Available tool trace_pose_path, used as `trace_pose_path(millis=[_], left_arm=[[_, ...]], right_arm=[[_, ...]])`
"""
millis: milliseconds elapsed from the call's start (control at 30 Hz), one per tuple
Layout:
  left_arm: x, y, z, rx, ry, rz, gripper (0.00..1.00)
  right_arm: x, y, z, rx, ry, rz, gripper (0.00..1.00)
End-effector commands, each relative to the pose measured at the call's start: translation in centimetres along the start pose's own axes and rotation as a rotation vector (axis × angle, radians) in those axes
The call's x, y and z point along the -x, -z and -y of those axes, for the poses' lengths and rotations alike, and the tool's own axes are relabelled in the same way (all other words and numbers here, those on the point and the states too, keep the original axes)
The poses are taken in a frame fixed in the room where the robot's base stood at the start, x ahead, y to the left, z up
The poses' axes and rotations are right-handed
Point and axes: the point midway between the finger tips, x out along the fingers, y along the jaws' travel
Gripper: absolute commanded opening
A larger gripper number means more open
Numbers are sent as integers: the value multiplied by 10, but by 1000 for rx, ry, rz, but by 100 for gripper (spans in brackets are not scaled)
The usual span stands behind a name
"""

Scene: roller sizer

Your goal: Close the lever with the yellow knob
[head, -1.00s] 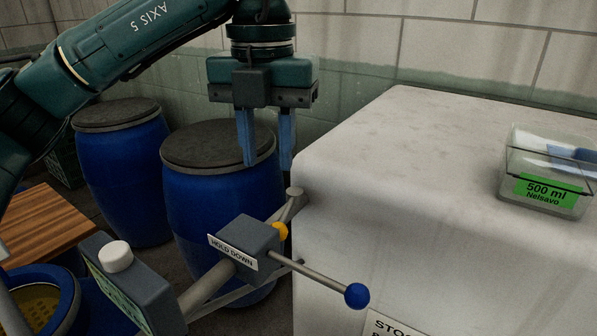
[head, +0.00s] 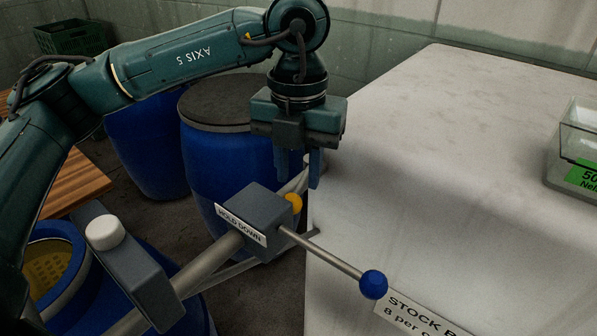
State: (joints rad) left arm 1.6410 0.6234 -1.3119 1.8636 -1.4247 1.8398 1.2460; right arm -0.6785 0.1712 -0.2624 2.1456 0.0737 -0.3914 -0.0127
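The yellow knob (head: 294,203) shows just behind the right side of a grey box (head: 262,212) labelled HOLD DOWN. The box hides part of the knob, and I cannot make out its lever arm. A second lever from the same box ends in a blue knob (head: 373,284), which sticks out toward the front right. My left gripper (head: 299,172) points down just above and behind the yellow knob. Its two blue fingers are apart with nothing seen between them. I cannot tell whether they touch anything. My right gripper is out of view.
A large white block (head: 430,170) stands close on the right, with a clear container (head: 580,150) on top. Blue drums (head: 208,165) stand behind the box. A grey unit with a white knob (head: 104,232) is at front left. Metal pipes run below the box.

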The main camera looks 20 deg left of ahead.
Motion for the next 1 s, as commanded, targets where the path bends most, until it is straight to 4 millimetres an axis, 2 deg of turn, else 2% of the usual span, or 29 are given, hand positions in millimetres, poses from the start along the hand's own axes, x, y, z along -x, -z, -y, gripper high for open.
trace_pose_path(millis=[200, 467, 833, 1000], left_arm=[[-14, 0, 0, -1, 0, 0, 31], [-15, 0, 0, 0, 0, 1, 31], [-15, 0, 0, -1, 0, 1, 1], [-15, 0, 0, -1, 0, 1, 0]], right_arm=[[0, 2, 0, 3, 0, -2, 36], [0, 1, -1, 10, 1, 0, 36], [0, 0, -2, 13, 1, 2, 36], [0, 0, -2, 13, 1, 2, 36]])
